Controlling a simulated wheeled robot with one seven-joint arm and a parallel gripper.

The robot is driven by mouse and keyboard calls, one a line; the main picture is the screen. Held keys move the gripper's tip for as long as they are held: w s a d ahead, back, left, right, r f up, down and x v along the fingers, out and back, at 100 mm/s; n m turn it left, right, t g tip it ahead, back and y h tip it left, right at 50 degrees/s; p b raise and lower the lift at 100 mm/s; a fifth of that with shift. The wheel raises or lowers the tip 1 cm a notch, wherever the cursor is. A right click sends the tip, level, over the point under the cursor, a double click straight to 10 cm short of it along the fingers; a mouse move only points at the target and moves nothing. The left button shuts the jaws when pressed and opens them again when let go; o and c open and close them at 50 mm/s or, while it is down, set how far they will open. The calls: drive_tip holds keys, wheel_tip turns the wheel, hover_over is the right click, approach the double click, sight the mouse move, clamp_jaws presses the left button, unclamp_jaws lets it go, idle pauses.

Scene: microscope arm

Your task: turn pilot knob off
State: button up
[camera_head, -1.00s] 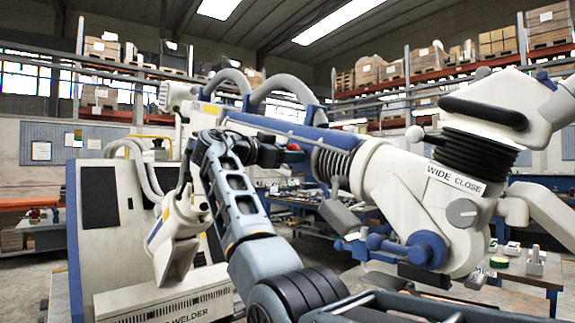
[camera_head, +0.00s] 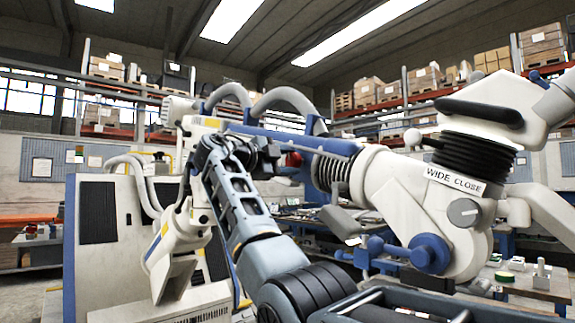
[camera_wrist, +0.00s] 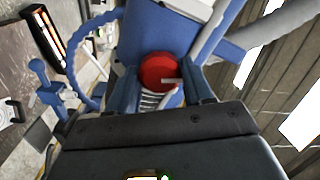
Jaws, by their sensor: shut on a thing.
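In the head view a small red part (camera_head: 293,159) shows beside the end of my arm, where my gripper (camera_head: 272,156) is mostly hidden by the wrist. The microscope arm (camera_head: 395,190) is white and blue, with a "WIDE CLOSE" label and a grey dial (camera_head: 463,212).
A white and blue welder cabinet (camera_head: 105,235) stands at the left. Curved grey hoses (camera_head: 285,98) arch above the microscope arm. A workbench (camera_head: 525,285) with small items stands at the lower right. Shelves with boxes line the back wall.

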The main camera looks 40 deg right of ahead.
drive_tip(key=shift+m, duration=0.6)
drive_tip(key=o, duration=1)
drive_tip(key=shift+o, duration=0.2)
drive_tip(key=shift+a, duration=0.1)
drive_tip(key=a+b, duration=0.1)
drive_tip(key=a, duration=0.6)
drive_tip(key=shift+s+a, duration=0.15)
drive_tip(key=shift+a, duration=0.2)
